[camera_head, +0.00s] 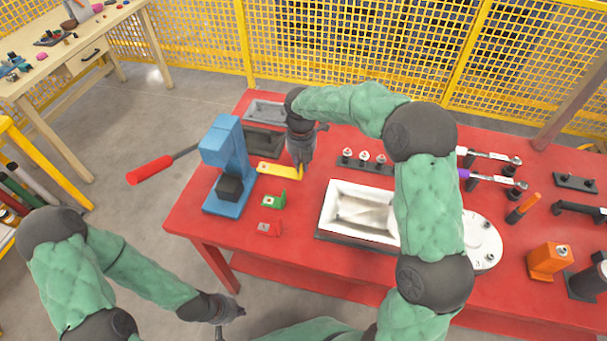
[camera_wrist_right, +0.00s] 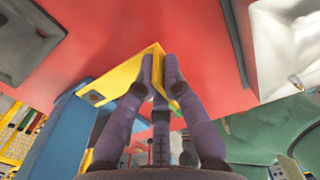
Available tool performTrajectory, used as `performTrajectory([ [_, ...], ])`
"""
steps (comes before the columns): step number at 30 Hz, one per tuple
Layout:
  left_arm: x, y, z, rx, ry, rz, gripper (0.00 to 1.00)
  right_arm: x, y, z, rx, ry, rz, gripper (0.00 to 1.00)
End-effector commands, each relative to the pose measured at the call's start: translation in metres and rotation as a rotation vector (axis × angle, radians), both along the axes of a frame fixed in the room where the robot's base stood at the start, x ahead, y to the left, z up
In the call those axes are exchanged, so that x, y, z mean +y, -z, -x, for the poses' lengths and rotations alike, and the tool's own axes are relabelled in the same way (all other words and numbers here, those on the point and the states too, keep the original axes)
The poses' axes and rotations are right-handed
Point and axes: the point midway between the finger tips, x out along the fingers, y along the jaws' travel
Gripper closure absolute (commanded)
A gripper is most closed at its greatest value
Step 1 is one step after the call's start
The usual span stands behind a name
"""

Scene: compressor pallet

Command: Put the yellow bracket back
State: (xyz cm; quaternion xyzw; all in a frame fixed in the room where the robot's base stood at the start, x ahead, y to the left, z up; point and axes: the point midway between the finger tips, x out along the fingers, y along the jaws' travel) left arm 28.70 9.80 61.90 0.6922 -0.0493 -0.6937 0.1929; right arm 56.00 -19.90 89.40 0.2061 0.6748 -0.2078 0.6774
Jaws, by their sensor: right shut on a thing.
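The yellow bracket (camera_head: 272,168) is an L-shaped piece near the table's left end, right of the blue press-like stand (camera_head: 226,150). My right gripper (camera_head: 300,172) points down and is shut on the bracket's right end. In the right wrist view the purple-grey fingers (camera_wrist_right: 160,72) pinch the bracket's upright flange, and its flat arm (camera_wrist_right: 118,77) extends to the left. I cannot tell whether the bracket touches the table. My left gripper (camera_head: 229,313) is low in front of the table's left corner, away from the bracket; its fingers are too small to read.
A green bracket (camera_head: 274,200) and a red bracket (camera_head: 269,229) lie on the red table (camera_head: 300,260) in front of the yellow one. Grey trays (camera_head: 264,112) are behind. A white-lined tray (camera_head: 327,219) stands right, partly behind my right arm. Yellow mesh fencing (camera_head: 370,50) closes the back.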

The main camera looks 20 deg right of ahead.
Motion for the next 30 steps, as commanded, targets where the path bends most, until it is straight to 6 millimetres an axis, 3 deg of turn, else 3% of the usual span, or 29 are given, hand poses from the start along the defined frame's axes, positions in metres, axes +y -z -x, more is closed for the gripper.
performTrajectory([
  [8, 0.000, 0.007, 0.000, 0.000, 0.000, 0.000, 1.00, -0.009, 0.014, -0.009, -0.002, 0.002, 0.000, 1.00],
  [15, 0.000, 0.027, 0.000, 0.000, 0.000, 0.000, 1.00, -0.011, 0.046, -0.010, -0.001, 0.000, 0.000, 1.00],
  [28, 0.000, 0.026, 0.000, 0.000, 0.000, 0.000, 1.00, -0.011, 0.049, -0.010, -0.002, 0.000, 0.000, 1.00],
  [30, 0.000, 0.026, 0.000, 0.000, 0.000, 0.000, 1.00, -0.011, 0.049, -0.009, -0.001, 0.000, 0.000, 0.74],
])
